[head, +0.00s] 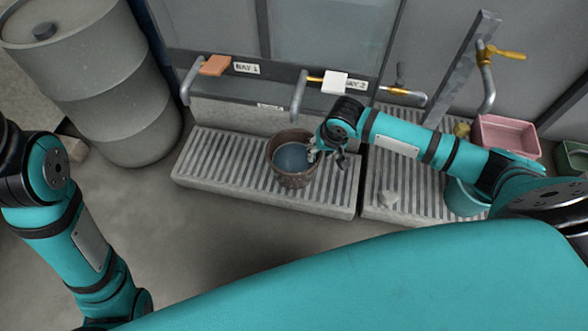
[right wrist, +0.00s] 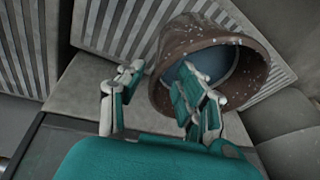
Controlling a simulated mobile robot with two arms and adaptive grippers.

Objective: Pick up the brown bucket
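The brown bucket (head: 292,178) stands upright on the slatted grate under the left tap, with blue-grey showing inside it. My right gripper (head: 327,156) is at the bucket's right rim. In the right wrist view the gripper (right wrist: 162,80) has its fingers spread apart. One finger overlaps the mouth of the bucket (right wrist: 246,78), and the other is outside, beside the rim. The rim lies between them; I cannot tell whether either finger touches it. My left arm shows at the left of the head view, but its gripper is out of view.
Taps with an orange tag (head: 214,66) and a white tag (head: 335,83) hang above the grates (head: 225,165). A grey drum (head: 95,85) stands at left. A pink tub (head: 505,136) and a teal bucket (head: 463,198) are at right. The floor in front is clear.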

